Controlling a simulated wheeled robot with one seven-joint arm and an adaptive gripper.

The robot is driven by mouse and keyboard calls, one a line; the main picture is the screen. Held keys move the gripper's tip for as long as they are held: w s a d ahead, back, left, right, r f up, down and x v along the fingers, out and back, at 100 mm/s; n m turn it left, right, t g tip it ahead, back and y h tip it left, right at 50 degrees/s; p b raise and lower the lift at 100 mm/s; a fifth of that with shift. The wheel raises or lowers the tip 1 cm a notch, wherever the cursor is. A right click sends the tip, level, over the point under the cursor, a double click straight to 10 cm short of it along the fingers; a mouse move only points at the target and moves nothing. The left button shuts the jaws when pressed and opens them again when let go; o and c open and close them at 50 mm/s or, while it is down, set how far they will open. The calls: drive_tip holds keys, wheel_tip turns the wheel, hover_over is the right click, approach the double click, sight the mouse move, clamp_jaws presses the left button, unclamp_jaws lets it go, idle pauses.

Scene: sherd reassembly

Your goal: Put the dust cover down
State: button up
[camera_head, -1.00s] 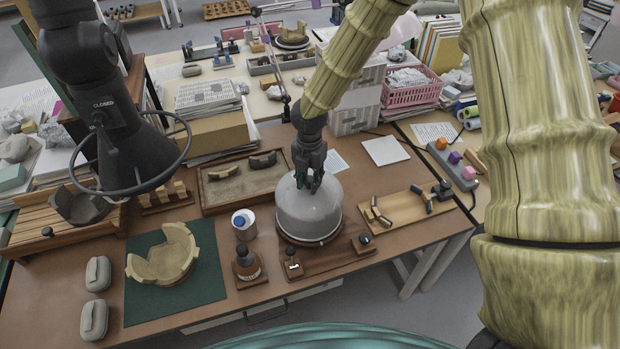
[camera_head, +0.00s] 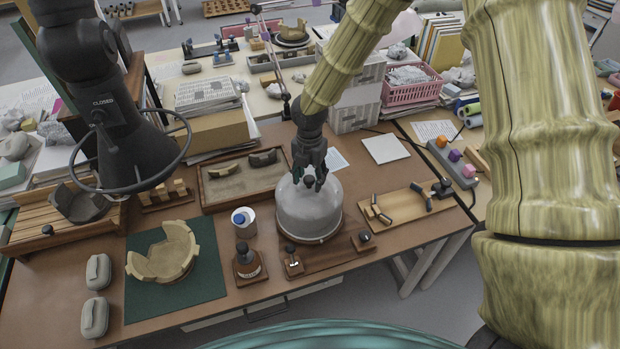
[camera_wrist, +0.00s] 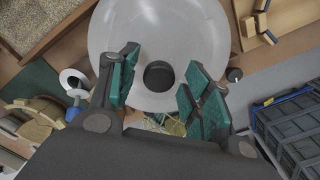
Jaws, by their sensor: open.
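The dust cover (camera_head: 309,213) is a translucent, pale grey dome with a dark knob on top. It stands upright on a round wooden base on the workbench, near the middle of the head view. My gripper (camera_head: 310,181) is just above it, pointing down, with its fingers around the knob. In the wrist view the dome (camera_wrist: 165,35) fills the top middle, and the dark knob (camera_wrist: 158,75) shows between the open green-padded fingers (camera_wrist: 150,90), with gaps on both sides. The dome's lower rim meets the base, though its far side is hidden.
Left of the dome are a small bottle (camera_head: 247,262) and a white jar with a blue top (camera_head: 243,222). A sand tray (camera_head: 207,199) lies behind left, a wooden tray with small pieces (camera_head: 400,217) right. A partly rebuilt bowl (camera_head: 165,254) sits on a green mat (camera_head: 206,285).

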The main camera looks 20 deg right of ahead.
wheel_tip(320, 180, up, 12)
drive_tip(key=b, duration=0.2)
drive_tip(key=shift+b, duration=0.35)
